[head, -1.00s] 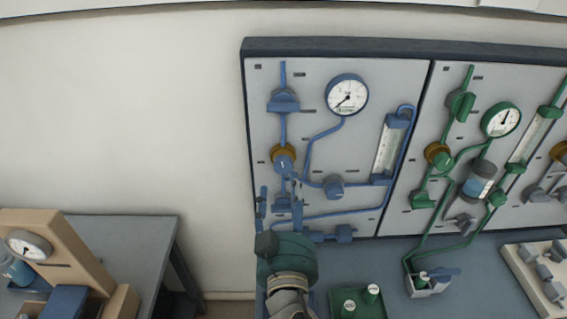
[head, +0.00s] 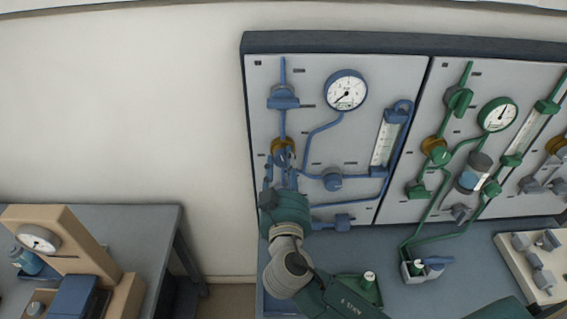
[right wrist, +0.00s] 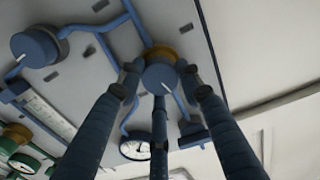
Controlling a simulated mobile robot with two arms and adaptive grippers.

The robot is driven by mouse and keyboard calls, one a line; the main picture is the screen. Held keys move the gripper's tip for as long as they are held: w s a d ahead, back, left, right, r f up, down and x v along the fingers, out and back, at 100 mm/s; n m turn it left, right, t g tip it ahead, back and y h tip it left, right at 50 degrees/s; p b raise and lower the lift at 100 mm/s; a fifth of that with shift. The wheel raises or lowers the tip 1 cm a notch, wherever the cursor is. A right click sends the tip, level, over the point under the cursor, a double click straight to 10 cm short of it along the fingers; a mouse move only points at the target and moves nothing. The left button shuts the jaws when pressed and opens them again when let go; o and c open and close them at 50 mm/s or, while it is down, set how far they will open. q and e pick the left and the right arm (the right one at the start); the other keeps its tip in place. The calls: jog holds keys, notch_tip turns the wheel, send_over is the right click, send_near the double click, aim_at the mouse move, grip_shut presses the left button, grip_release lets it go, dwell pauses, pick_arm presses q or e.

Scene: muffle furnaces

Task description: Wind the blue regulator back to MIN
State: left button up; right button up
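The blue regulator (head: 283,149) is a blue knob on a brass collar, on the left panel. My right gripper (head: 281,166) is just in front of it and hides its lower part in the head view. In the right wrist view the knob (right wrist: 159,77) shows its round face with a pale pointer line. The three dark fingers of the right gripper (right wrist: 160,80) are spread around the knob, with gaps visible at its sides. The blue-rimmed gauge (head: 346,91) is up and right of the regulator; its needle points lower left. My left gripper is out of view.
A second blue knob (head: 332,179) and a flow tube (head: 385,140) are to the right on the same panel. A green-piped panel (head: 470,140) adjoins it. Bare wall lies to the left.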

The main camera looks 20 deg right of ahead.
jog(key=shift+c, duration=0.8)
jog(key=shift+r, duration=0.1)
jog(key=shift+n, duration=0.5)
jog(key=n, duration=0.3)
jog(key=shift+r+n, duration=0.1)
jog(key=shift+n, duration=0.3)
jog(key=n, duration=0.4)
jog(key=shift+n, duration=0.3)
jog(key=n+p, duration=0.1)
jog(key=n, duration=0.2)
jog(key=shift+a+r+p, duration=0.1)
jog(key=shift+p, duration=0.2)
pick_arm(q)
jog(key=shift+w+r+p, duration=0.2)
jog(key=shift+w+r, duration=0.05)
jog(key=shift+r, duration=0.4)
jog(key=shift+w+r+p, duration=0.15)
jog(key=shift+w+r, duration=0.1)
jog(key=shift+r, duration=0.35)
pick_arm(e)
jog(key=shift+n, duration=1.3)
